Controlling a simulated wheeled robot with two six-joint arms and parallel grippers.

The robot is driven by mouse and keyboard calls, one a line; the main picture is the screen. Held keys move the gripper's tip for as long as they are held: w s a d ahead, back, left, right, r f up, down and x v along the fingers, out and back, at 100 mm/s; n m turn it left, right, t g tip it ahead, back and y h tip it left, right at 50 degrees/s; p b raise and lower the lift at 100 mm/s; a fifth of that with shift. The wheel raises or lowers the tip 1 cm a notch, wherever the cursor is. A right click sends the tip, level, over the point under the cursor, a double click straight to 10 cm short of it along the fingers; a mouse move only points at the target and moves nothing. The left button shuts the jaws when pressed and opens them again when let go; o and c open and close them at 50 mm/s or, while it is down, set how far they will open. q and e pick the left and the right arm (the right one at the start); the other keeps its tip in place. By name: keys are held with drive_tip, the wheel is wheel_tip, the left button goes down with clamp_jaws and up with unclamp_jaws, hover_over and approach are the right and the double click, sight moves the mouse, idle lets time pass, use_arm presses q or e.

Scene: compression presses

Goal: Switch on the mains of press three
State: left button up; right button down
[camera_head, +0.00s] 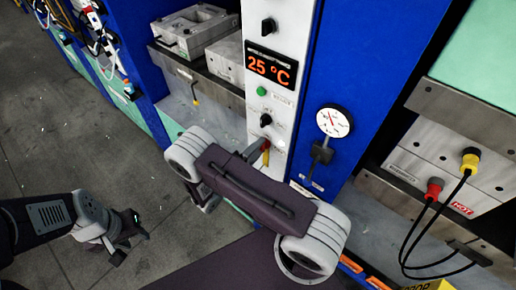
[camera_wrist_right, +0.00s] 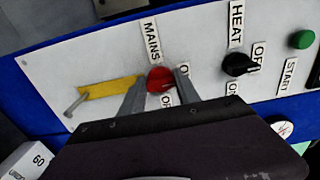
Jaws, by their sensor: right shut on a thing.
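My right gripper (camera_wrist_right: 155,82) is shut on this knob, one finger on each side. The position labels by the knob are partly covered by the fingers, so its setting is hard to read. In the head view my right gripper (camera_head: 256,150) reaches the lower part of the white panel (camera_head: 288,40), and the knob is mostly hidden. My left gripper (camera_head: 122,238) hangs over the floor, away from the panel; its jaw opening is unclear.
Above the mains are a black heat knob (camera_head: 266,120), a green start button (camera_head: 262,91) and a display (camera_head: 270,66) reading 25 °C. A gauge (camera_head: 334,121) is to the right. A platen with red and yellow plugs (camera_head: 469,160) and a HOT label is further right.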

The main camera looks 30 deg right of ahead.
drive_tip(key=c, duration=0.9)
unclamp_jaws()
drive_tip(key=shift+d, duration=0.1)
drive_tip(key=b+v, duration=0.3)
drive_tip(key=v, duration=0.6)
drive_tip(key=shift+b, duration=0.3)
